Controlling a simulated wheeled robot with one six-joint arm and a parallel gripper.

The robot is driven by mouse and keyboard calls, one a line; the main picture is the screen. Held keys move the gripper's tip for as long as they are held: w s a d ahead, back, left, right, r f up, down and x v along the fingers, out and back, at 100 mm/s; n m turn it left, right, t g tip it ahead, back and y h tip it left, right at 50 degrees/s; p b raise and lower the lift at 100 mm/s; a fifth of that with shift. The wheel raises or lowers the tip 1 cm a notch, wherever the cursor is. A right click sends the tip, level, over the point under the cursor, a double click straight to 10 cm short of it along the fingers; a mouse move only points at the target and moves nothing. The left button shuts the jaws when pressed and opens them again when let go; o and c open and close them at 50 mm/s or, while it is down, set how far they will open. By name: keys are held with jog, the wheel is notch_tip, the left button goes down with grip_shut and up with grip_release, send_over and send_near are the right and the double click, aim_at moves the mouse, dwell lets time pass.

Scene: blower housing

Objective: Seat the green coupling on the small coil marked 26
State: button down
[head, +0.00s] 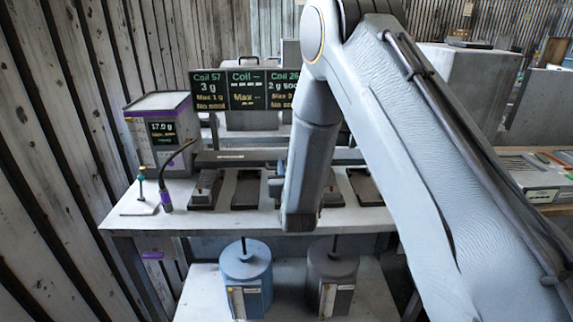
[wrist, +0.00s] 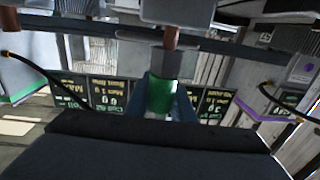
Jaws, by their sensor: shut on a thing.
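The green coupling (wrist: 160,97) is between the blue fingers of my gripper (wrist: 167,95) in the wrist view, and my gripper is shut on it. Just above it in that picture is a grey piece (wrist: 168,60) with a brown stem (wrist: 171,38); I cannot tell whether they touch. A sign reading Coil 26 (head: 283,90) stands behind the bench in the head view, partly covered by my arm. It reads 2 g. The small coil marked 26 cannot be made out for sure. In the head view my arm hides the coupling and most of my gripper.
The pale bench (head: 190,218) carries several dark stands (head: 247,190). A box with a 17.0 g display (head: 162,133) and a bent black hose (head: 183,152) are at left. A blue canister (head: 246,268) and a dark canister (head: 333,275) stand on the lower shelf.

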jog(key=shift+f+b, duration=0.55)
jog(key=shift+f, duration=0.35)
jog(key=c, duration=1.4)
grip_release()
jog(key=shift+c, duration=0.2)
jog(key=s+b, duration=0.2)
jog(key=s, duration=0.5)
jog(key=shift+s+d, duration=0.4)
jog(key=shift+d, duration=0.05)
